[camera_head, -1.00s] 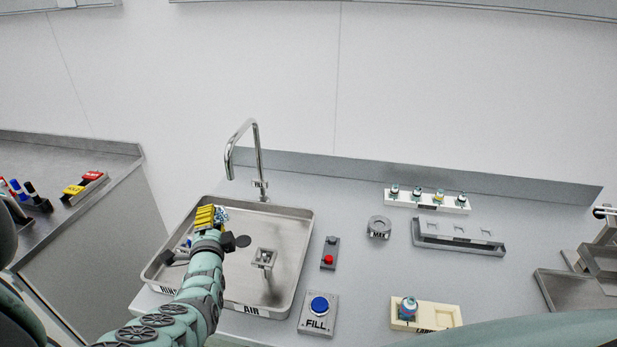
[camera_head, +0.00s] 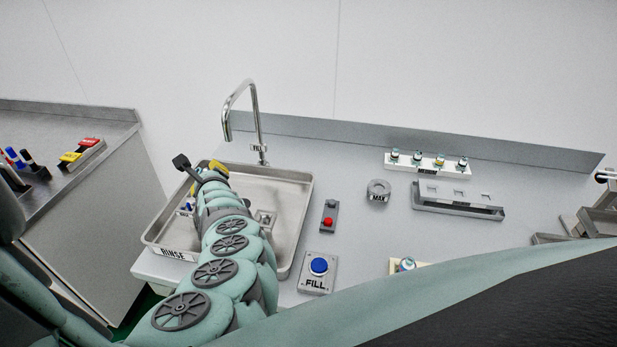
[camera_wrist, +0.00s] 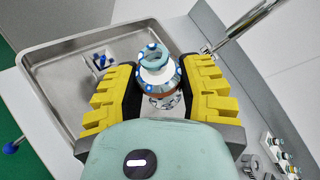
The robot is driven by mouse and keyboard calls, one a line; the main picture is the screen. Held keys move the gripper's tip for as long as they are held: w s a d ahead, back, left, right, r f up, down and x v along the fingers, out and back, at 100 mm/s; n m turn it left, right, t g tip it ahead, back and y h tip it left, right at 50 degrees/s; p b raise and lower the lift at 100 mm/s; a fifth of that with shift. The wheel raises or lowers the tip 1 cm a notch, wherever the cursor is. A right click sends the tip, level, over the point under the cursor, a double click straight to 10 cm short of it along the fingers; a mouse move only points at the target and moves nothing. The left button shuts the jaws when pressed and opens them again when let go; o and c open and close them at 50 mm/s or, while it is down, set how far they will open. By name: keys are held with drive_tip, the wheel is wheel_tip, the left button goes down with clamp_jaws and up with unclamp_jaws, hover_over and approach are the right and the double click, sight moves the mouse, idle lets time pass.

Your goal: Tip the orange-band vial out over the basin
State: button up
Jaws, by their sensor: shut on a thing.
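My gripper (camera_wrist: 160,88) is shut on the orange-band vial (camera_wrist: 158,72), with a yellow-padded finger on each side. The vial has a teal ring-shaped top, a white and blue collar and an orange-brown band partly hidden by my gripper. Its exact tilt is hard to tell. In the head view my gripper (camera_head: 198,170) is over the far left part of the steel basin (camera_head: 292,195), and the vial is hidden there. The basin also shows behind the vial in the wrist view (camera_wrist: 62,85).
A tap (camera_head: 257,125) rises at the basin's back edge. Right of the basin are a red-button box (camera_head: 328,217), a blue FILL button (camera_head: 318,266) and a MAX ring (camera_head: 378,193). A white rack (camera_head: 428,170) holds several vials. My arm covers the basin's middle.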

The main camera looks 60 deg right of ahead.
drive_tip(key=shift+s+d+f+b, duration=0.15)
drive_tip(key=shift+s+b, duration=0.05)
drive_tip(key=shift+b, duration=0.1)
drive_tip(key=shift+a+f+m+y, duration=0.25)
drive_tip(key=shift+a+m+y, duration=0.05)
drive_tip(key=shift+m, duration=0.1)
drive_tip(key=shift+w+d+r+b, duration=0.1)
drive_tip(key=shift+d+r+b, duration=0.2)
drive_tip(key=shift+r+b, duration=0.3)
drive_tip(key=shift+f+m+y+b, duration=0.2)
drive_tip(key=shift+m+y+b, duration=0.1)
drive_tip(key=shift+b, duration=0.25)
drive_tip(key=m+t+y+b, duration=0.1)
drive_tip(key=b, duration=0.2)
drive_tip(key=shift+r+m, duration=0.1)
drive_tip(key=shift+m, duration=0.2)
drive_tip(key=shift+r+m+y+b, duration=0.35)
drive_tip(key=shift+m+y+b, duration=0.25)
drive_tip(key=shift+m+b, duration=0.2)
drive_tip(key=shift+a, duration=0.1)
